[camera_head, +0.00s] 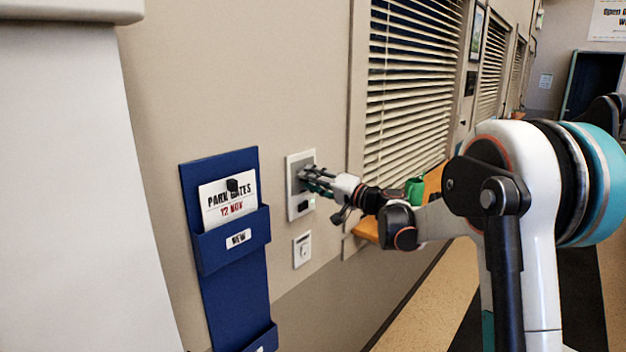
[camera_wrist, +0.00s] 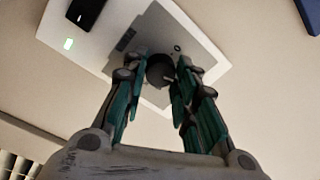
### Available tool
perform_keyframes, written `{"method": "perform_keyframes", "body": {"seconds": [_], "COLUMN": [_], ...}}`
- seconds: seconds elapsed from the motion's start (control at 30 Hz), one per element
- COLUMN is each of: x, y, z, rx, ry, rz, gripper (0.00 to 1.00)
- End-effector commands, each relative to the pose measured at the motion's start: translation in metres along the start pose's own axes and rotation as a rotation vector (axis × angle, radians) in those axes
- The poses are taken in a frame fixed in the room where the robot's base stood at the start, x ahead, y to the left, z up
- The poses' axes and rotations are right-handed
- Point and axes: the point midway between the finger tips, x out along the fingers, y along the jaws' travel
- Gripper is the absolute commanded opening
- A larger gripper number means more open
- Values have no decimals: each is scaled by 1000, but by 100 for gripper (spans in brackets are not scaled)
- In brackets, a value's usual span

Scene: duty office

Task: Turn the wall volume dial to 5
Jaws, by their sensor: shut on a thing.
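The wall volume dial (camera_wrist: 159,71) is a dark round knob on a grey plate set in a white wall panel (camera_head: 294,161). In the wrist view the panel (camera_wrist: 55,32) looks tilted, with a black part and a small lit green light. My gripper (camera_head: 308,176) reaches the panel from the right. In the wrist view my gripper (camera_wrist: 160,72) has its two teal and grey fingers on either side of the dial, shut on it. In the head view the fingers hide the dial. I cannot read the dial's setting or any number marks.
A blue wall pocket (camera_head: 230,262) with a "PARK DATES" card (camera_head: 228,201) hangs left of the panel. A small white plate (camera_head: 302,250) is below it. Window blinds (camera_head: 410,85), a wooden ledge (camera_head: 366,229) and a green cup (camera_head: 414,190) are to the right.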

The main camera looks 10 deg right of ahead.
Motion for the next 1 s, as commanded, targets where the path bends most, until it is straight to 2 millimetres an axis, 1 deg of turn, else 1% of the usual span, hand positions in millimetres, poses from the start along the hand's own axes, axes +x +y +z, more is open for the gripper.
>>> {"method": "perform_keyframes", "body": {"seconds": [1.0], "x": [-1], "y": [1], "z": [2], "rx": [960], "ry": [48], "rz": [11], "gripper": [3]}}
